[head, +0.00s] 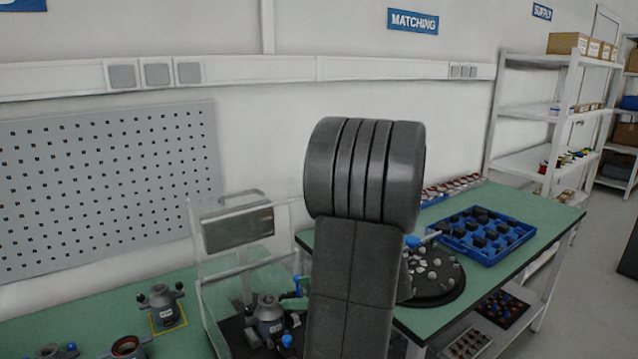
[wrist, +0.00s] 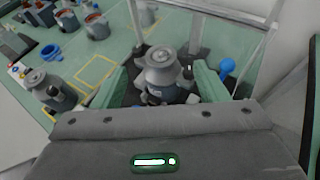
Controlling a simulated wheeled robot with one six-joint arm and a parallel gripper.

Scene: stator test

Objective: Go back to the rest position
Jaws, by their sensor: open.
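My gripper (wrist: 162,80) shows in the wrist view, with its two green fingers spread apart. A grey motor-like unit (wrist: 166,70) stands between and beyond the fingers, with gaps at its sides. In the head view a grey unit (head: 269,316) stands inside a clear-walled test station (head: 222,300) on the green bench. My dark arm rises in the middle of the head view and hides part of the station. My gripper is mostly hidden there.
Another grey unit (head: 163,304) stands on a yellow-outlined square to the left. On the right table are a blue tray (head: 488,254) of dark parts and a round black plate (head: 446,291) with pale pieces. White shelves (head: 524,113) stand at the back right. Clear station walls stand close by.

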